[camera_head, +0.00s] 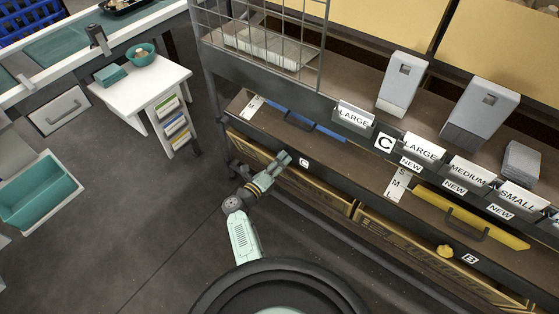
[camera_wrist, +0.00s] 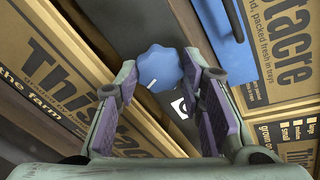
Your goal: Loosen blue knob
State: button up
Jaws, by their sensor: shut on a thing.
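The blue knob (camera_wrist: 157,72) has a scalloped rim and a short white pointer line. In the wrist view it sits between the two fingers of my gripper (camera_wrist: 160,64), which is shut on it. In the head view my gripper (camera_head: 284,158) reaches the front edge of the dark shelf, just left of a "C" label (camera_head: 304,162). The knob is hidden behind the fingers there. A blue bar (camera_head: 325,130) with a dark handle lies on the shelf above that label.
A yellow knob (camera_head: 445,251) sits on the same front edge to the right, beneath a yellow bar (camera_head: 475,220). Printed cardboard boxes (camera_head: 420,255) stand below the edge. A white side table (camera_head: 145,85) is at left. The floor between is clear.

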jog(key=shift+n+p, duration=4.45)
jog(key=shift+n, duration=11.55)
jog(key=o, duration=1.1)
jog(key=shift+o, duration=0.2)
